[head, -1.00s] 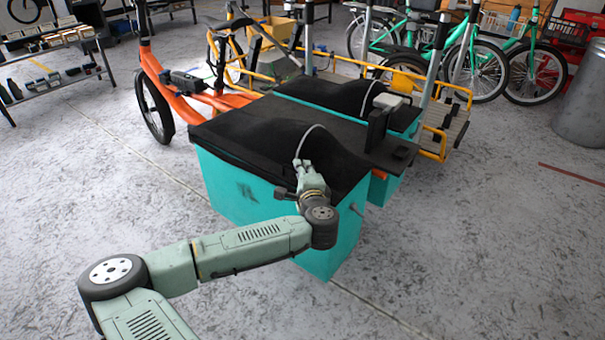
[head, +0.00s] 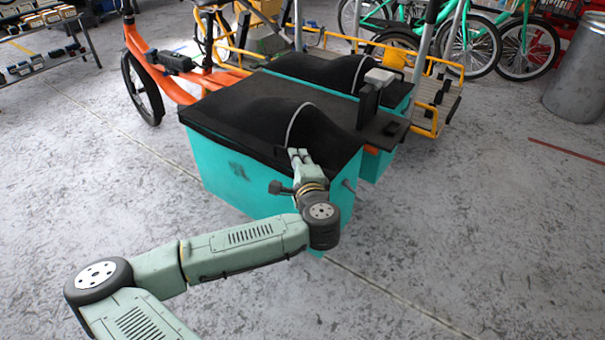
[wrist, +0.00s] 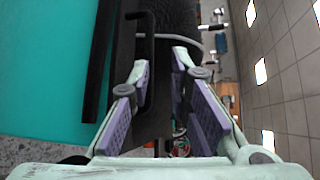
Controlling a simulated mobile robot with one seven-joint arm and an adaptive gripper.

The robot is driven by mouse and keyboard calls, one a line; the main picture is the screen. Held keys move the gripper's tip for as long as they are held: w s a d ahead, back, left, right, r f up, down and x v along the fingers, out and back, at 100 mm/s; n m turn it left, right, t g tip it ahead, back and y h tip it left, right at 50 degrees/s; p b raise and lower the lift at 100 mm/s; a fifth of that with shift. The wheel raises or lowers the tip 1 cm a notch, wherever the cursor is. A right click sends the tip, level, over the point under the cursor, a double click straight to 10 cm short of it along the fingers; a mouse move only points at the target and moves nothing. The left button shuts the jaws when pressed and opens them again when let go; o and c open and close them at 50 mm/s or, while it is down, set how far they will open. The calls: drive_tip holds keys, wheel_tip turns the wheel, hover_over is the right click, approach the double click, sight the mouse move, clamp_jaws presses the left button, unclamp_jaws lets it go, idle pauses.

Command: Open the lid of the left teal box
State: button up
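The left teal box (head: 240,188) is the nearer one, with its black, humped lid (head: 225,108) down on it. A thin pale strap (head: 290,122) arches over the hump. My gripper (head: 300,156) is at the lid's front edge in the head view. In the wrist view the teal wall (wrist: 50,70) fills the left side, and a black bar handle (wrist: 150,65) stands off the dark lid. My gripper (wrist: 162,66) is open there, its purple-padded fingers apart, with the bar between them close to the left finger. I cannot tell whether they touch.
A second teal box (head: 376,165) with a black lid stands just behind to the right. An orange cargo bike (head: 150,65) and a yellow-railed one (head: 425,118) are behind. A metal bin (head: 580,85) stands at the right. The grey floor in front is clear.

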drive_tip(key=shift+b+v, duration=0.4)
drive_tip(key=shift+v, duration=2.55)
drive_tip(key=shift+f+b, duration=0.15)
drive_tip(key=shift+b, duration=0.2)
